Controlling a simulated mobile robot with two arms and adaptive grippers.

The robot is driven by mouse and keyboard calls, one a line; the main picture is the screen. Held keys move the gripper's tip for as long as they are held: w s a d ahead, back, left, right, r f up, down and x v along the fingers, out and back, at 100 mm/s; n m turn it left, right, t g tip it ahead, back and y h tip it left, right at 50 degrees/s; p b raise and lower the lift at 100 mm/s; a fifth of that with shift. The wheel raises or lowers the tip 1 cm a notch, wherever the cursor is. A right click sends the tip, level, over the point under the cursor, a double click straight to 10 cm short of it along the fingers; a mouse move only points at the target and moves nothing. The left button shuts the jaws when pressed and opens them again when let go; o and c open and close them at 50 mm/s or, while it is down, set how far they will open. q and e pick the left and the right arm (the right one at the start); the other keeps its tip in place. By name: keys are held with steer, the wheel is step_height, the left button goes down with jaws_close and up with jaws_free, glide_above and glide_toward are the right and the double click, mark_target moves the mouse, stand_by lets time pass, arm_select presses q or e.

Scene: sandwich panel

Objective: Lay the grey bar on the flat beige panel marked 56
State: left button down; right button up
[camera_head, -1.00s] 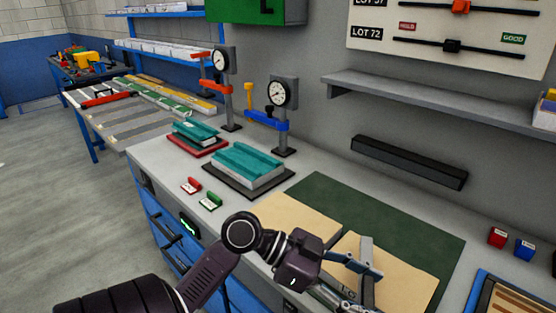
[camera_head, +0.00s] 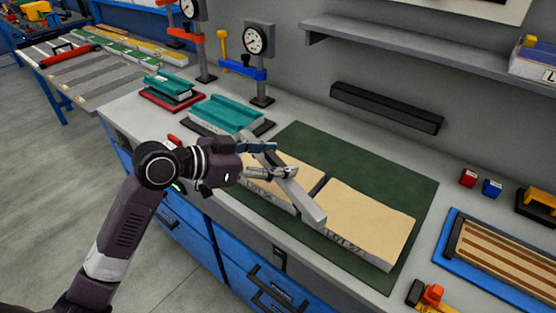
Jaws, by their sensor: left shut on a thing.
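My left gripper (camera_head: 284,160) is shut on the grey bar (camera_head: 303,200), a long light bar held at a slant. In the picture it crosses the right part of the left beige panel (camera_head: 285,160), and its near end overlaps the gap and the left edge of the right beige panel (camera_head: 365,215). I cannot tell whether the bar touches either panel. Both panels lie on the dark green mat (camera_head: 385,165). Their front edges carry lot labels, too small to read surely; the bar and gripper hide part of the left panel. My right gripper is out of view.
Teal blocks (camera_head: 228,115) and dial gauge stands (camera_head: 260,65) stand to the left. A black bar (camera_head: 385,107) is at the wall. A blue tray (camera_head: 495,255) with brown strips and an orange-topped tool (camera_head: 432,295) are at the right. The back of the mat is clear.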

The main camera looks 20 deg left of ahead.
arm_select(q)
steer(key=w+a+r+n+t+y+p, duration=0.2)
steer(key=w+a+r+n+t+y, duration=0.15)
steer(key=w+r, duration=0.95)
steer(key=shift+n+g+y, duration=0.35)
steer(key=shift+n+g, duration=0.1)
steer(key=shift+w+d+f+p, duration=0.15)
steer(key=shift+f+p, duration=0.2)
steer(key=shift+f, duration=3)
steer(key=shift+s+d+f+p, duration=0.15)
steer(key=shift+f+p, duration=0.2)
steer(key=shift+f, duration=3)
steer(key=shift+w+d+f+p, duration=0.15)
steer(key=shift+f+p, duration=0.2)
steer(key=shift+f, duration=3)
steer(key=c, duration=0.8)
jaws_free()
steer(key=shift+s+f, duration=0.2)
steer(key=shift+f, duration=0.05)
steer(key=shift+o, duration=0.4)
steer(key=shift+r, duration=0.1)
